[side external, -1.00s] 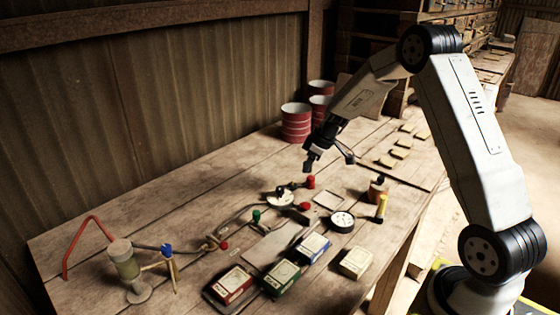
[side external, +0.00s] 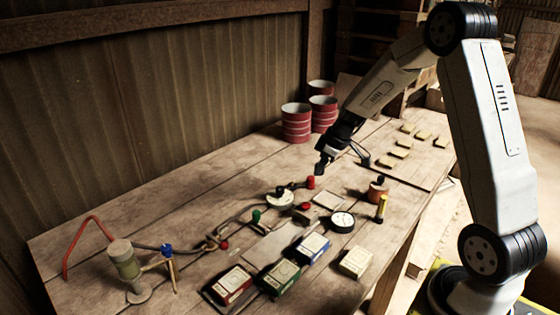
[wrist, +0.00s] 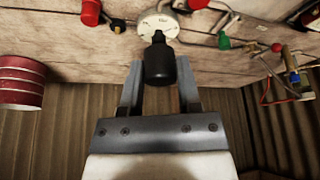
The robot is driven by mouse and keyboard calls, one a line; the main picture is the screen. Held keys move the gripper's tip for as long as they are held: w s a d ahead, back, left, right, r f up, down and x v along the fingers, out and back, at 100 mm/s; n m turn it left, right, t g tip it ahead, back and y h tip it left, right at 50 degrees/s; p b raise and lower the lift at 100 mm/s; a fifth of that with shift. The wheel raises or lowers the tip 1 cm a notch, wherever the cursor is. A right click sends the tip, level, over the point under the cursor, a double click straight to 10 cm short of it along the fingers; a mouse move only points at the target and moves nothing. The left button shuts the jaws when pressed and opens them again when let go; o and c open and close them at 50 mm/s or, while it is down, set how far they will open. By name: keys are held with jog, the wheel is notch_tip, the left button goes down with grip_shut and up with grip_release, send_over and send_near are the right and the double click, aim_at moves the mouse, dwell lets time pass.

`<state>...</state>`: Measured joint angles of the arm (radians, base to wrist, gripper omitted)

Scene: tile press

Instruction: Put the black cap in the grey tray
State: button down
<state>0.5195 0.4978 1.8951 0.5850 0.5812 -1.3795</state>
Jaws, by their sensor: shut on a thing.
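My gripper (side external: 324,160) hangs above the bench behind the small parts, clear of the wood. In the wrist view my gripper (wrist: 159,76) has its two grey fingers on either side of the black cap (wrist: 158,60), which has a narrower knob at its end. The cap also shows as a dark tip below the gripper in the side view (side external: 320,170). I cannot make out the tray in the wrist view.
Several small boxes (side external: 310,248) lie nearer the front. Red drums (side external: 296,122) stand behind.

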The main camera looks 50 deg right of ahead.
jog(key=shift+s, duration=0.1)
jog(key=s, duration=1.1)
jog(key=shift+d+f, duration=0.15)
jog(key=shift+d, duration=0.25)
jog(key=w+d+f, duration=0.1)
jog(key=w+f, duration=0.1)
jog(key=w, duration=0.1)
jog(key=w+d+f, duration=0.2)
jog(key=w+f, duration=0.1)
jog(key=w, duration=0.1)
jog(key=w+d+f, duration=0.2)
jog(key=w+f, duration=0.1)
jog(key=w, duration=0.1)
jog(key=shift+w+f, duration=0.15)
jog(key=shift+w+d+f, duration=0.25)
jog(key=shift+w+f, duration=0.2)
jog(key=shift+f, duration=0.1)
jog(key=shift+f, duration=0.1)
